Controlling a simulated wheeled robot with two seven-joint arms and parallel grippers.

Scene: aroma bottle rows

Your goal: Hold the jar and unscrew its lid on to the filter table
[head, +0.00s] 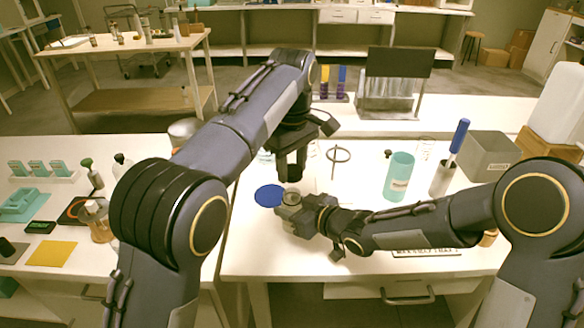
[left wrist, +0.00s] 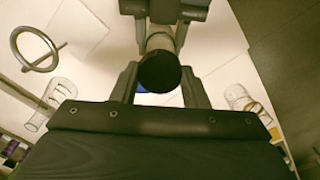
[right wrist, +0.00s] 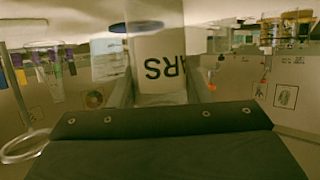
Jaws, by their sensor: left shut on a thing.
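The jar (head: 292,197) is upright over the white table, its pale round top visible in the head view. My right gripper (head: 291,211) is around its body; the right wrist view shows the jar's white label (right wrist: 160,65) with dark letters, upside down, between the fingers. My left gripper (head: 290,172) points down directly above the jar. In the left wrist view it is shut on the round black lid (left wrist: 160,72), with the jar body (left wrist: 160,42) behind it. The lid is mostly hidden in the head view, and the gap between lid and jar is hard to judge.
A flat blue disc (head: 270,195) lies just left of the jar. A ring stand (head: 338,155), a teal cylinder (head: 399,178), a holder with a blue-handled tool (head: 459,136) and a grey box (head: 489,155) stand to the right.

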